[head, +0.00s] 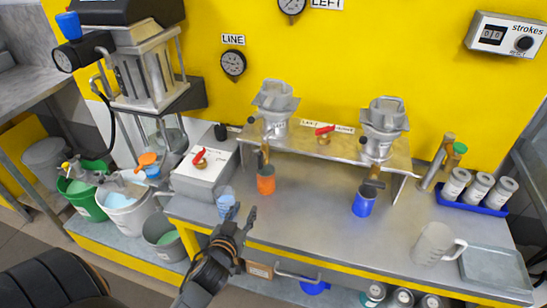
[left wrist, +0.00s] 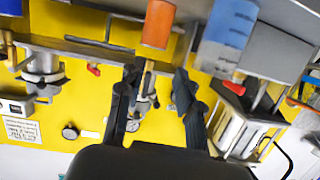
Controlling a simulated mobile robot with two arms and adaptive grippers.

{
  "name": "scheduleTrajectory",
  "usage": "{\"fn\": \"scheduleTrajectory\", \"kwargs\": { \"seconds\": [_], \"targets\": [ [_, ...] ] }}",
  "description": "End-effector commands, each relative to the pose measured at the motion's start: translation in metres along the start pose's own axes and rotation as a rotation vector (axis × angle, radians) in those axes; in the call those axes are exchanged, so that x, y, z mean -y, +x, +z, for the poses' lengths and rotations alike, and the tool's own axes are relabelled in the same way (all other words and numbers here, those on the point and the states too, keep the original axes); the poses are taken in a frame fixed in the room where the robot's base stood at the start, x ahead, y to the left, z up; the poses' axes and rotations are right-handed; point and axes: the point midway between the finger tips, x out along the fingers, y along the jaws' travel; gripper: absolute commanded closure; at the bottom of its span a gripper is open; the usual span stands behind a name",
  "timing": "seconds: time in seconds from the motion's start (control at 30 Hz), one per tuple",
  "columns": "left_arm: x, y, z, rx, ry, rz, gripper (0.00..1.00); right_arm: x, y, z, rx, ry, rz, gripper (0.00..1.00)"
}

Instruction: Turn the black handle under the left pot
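The left pot (head: 274,105) is a grey metal vessel on the raised shelf, with a brass outlet (head: 263,158) below it. An orange cup (head: 266,182) stands under that outlet. The black handle under this pot is too small to make out clearly. My left gripper (head: 243,212) is open and empty in front of the bench, to the lower left of the orange cup. In the left wrist view, which is upside down, the open fingers (left wrist: 158,80) show with the left pot (left wrist: 144,105) beyond and between them. My right gripper is in neither view.
The right pot (head: 384,125) has a blue cup (head: 363,200) beneath it. A clear blue measuring cup (head: 225,199) stands close to my left gripper. A grey box with a red lever (head: 203,174) is at the left. A grey jug (head: 434,243) stands at the right.

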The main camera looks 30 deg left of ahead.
Motion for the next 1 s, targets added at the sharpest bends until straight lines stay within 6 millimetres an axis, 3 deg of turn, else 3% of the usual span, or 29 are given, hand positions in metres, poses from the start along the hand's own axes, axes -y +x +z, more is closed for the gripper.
{"fn": "scheduleTrajectory", "kwargs": {
  "seconds": [0.03, 0.1, 0.2, 0.37, 0.8, 1.0],
  "targets": [
    [0.005, -0.002, -0.031, -0.086, -0.014, 0.002, 0.65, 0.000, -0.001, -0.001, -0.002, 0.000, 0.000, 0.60],
    [0.009, -0.005, -0.063, -0.178, -0.026, 0.012, 0.65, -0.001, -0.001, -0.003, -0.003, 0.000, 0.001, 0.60],
    [0.011, -0.009, -0.087, -0.247, -0.035, 0.025, 0.65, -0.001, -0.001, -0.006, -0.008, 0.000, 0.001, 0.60],
    [0.011, 0.002, -0.097, -0.264, -0.037, 0.030, 0.65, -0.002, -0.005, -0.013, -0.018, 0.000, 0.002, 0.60],
    [0.009, 0.088, -0.120, -0.262, -0.036, 0.029, 0.65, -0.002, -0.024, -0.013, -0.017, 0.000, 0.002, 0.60],
    [0.008, 0.114, -0.125, -0.261, -0.037, 0.029, 0.65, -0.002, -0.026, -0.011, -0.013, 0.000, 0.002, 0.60]
  ]
}}
